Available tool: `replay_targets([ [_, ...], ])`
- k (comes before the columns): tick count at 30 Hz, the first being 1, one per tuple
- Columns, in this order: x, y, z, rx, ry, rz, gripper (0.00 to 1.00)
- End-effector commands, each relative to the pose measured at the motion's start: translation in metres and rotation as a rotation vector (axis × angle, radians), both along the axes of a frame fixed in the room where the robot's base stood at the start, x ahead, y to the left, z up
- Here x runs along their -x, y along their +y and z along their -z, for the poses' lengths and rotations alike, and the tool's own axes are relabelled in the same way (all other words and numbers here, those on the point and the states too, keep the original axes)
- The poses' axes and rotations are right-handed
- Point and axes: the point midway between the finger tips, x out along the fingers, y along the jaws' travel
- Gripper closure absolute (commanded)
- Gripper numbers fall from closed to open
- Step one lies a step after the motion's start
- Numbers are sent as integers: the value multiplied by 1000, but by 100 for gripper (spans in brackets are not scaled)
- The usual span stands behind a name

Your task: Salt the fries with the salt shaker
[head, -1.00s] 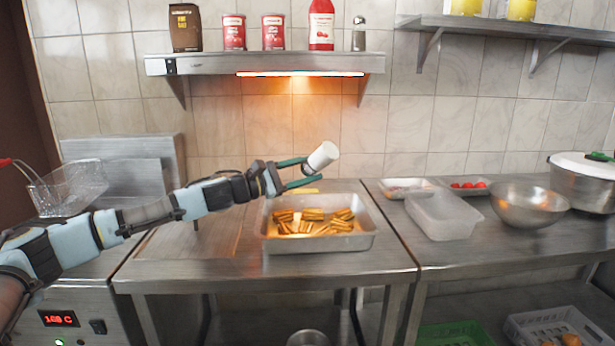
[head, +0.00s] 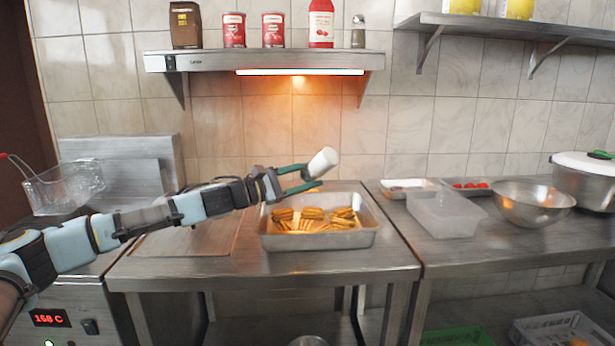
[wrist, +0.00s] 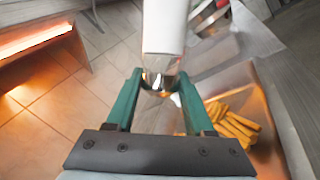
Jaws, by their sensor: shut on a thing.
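My gripper (head: 293,178) is shut on a white salt shaker (head: 323,162) and holds it tilted above the far part of a metal tray. In the wrist view the shaker (wrist: 165,28) sits between the green fingers, its shiny metal end toward the palm side. The fries (head: 318,220) lie in several yellow-brown clumps in the metal tray (head: 320,242) on the steel table. Some fries (wrist: 232,122) also show in the wrist view, below and right of the shaker. I cannot see any salt grains.
A plastic tub (head: 443,215) and a steel bowl (head: 533,204) stand on the right table, with a lidded pot (head: 585,180) beyond. A fryer basket (head: 65,187) is at the left. The heat-lamp shelf (head: 265,62) holds cans, a bottle and a pepper shaker (head: 358,33).

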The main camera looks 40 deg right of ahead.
Motion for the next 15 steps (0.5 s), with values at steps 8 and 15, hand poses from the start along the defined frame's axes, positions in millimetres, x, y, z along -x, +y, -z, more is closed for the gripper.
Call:
replay_targets([
  [8, 0, 0, -31, 1, -2, 0, 100],
  [15, 0, 0, 0, 1, 0, 0, 100],
])
